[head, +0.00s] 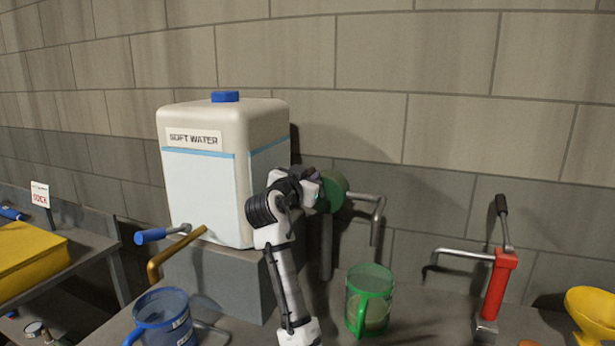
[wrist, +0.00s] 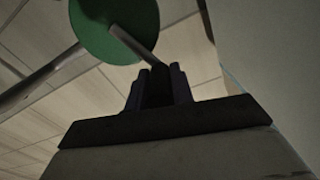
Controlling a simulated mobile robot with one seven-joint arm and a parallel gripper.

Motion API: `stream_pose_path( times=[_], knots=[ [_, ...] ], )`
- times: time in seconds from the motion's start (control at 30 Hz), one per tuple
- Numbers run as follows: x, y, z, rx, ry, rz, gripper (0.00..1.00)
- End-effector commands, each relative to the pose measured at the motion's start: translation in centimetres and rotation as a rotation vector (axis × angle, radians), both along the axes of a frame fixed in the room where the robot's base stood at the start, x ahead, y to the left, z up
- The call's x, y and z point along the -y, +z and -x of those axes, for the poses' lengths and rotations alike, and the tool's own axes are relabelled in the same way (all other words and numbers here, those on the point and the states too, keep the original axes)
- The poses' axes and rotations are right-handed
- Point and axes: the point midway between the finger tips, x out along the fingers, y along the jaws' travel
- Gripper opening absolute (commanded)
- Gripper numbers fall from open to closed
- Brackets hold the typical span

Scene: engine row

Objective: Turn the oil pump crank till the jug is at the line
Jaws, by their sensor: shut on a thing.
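The green round pump body (head: 334,192) is by the wall, right of the white tank, and its green disc (wrist: 115,25) fills the top of the wrist view. A grey crank arm (wrist: 135,42) runs from the disc to my gripper (wrist: 159,85). My gripper is shut on the crank's handle, which is mostly hidden between the dark fingers. In the head view my wrist covers the crank side of the pump. A grey spout (head: 376,205) bends down above the green jug (head: 370,290). The clear green jug stands upright with pale liquid low in it; I cannot make out its line.
A white water tank (head: 205,195) stands on a grey block close left of my arm. A blue jug (head: 163,315) stands front left under a brass tap (head: 175,255). A red hand pump (head: 498,285) and a yellow funnel (head: 592,310) are at right.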

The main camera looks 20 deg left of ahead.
Motion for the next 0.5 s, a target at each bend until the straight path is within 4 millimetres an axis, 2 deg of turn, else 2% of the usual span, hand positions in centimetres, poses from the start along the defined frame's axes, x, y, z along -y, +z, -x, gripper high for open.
stream_pose_path(
  times=[0.2,0.5],
  knots=[
    [-0.2,-0.1,0.0,-0.001,0.000,0.033,0.00],
    [-2.1,-1.3,-0.1,-0.010,0.000,0.338,0.00]
  ],
)
